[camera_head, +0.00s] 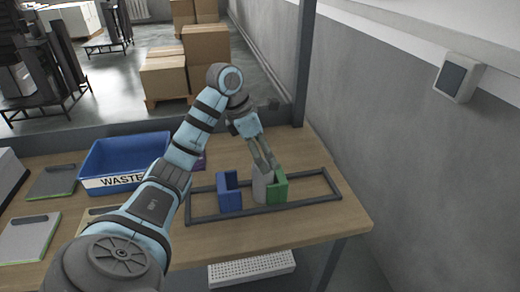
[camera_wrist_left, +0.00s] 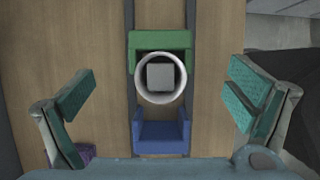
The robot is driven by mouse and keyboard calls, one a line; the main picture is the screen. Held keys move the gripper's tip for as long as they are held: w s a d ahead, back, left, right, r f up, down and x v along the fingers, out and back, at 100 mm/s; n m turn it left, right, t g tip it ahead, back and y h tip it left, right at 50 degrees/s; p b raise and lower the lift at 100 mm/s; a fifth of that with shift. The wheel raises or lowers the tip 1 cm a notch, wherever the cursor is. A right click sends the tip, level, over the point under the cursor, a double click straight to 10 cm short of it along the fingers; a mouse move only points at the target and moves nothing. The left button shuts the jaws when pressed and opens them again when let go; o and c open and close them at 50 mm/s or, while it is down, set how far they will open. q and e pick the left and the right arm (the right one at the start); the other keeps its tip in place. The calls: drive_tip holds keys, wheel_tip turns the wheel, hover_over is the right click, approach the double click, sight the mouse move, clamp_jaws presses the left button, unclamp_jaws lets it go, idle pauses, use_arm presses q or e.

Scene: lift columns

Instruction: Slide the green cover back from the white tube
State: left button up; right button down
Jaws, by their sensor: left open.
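The white tube (camera_head: 260,187) stands upright on a dark rail frame on the table. In the left wrist view the tube (camera_wrist_left: 140,92) shows from above as a ring with a grey square block (camera_wrist_left: 160,77) inside. The green cover (camera_head: 279,189), also in the wrist view (camera_wrist_left: 160,40), stands against the tube and partly around its side. The blue cover (camera_head: 229,198), also in the wrist view (camera_wrist_left: 160,138), stands on the opposite side, apart from the tube. My left gripper (camera_head: 264,160) is above the tube, its open fingers (camera_wrist_left: 163,98) wide on either side, holding nothing.
A blue waste bin (camera_head: 117,181) stands left on the table, with grey-green trays (camera_head: 28,240) near it. The rail frame (camera_head: 312,204) runs beneath the covers, with bare rail right of the green one. A wall bounds the right side.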

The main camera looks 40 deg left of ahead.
sight(276, 174)
use_arm(q)
drive_tip(key=b+x, duration=0.1)
drive_tip(key=x, duration=1.1)
drive_tip(key=shift+s+a, duration=0.1)
use_arm(e)
drive_tip(key=shift+w+f, duration=0.1)
drive_tip(key=shift+f, duration=0.85)
use_arm(q)
drive_tip(key=c, duration=1.4)
drive_tip(key=shift+o, duration=0.2)
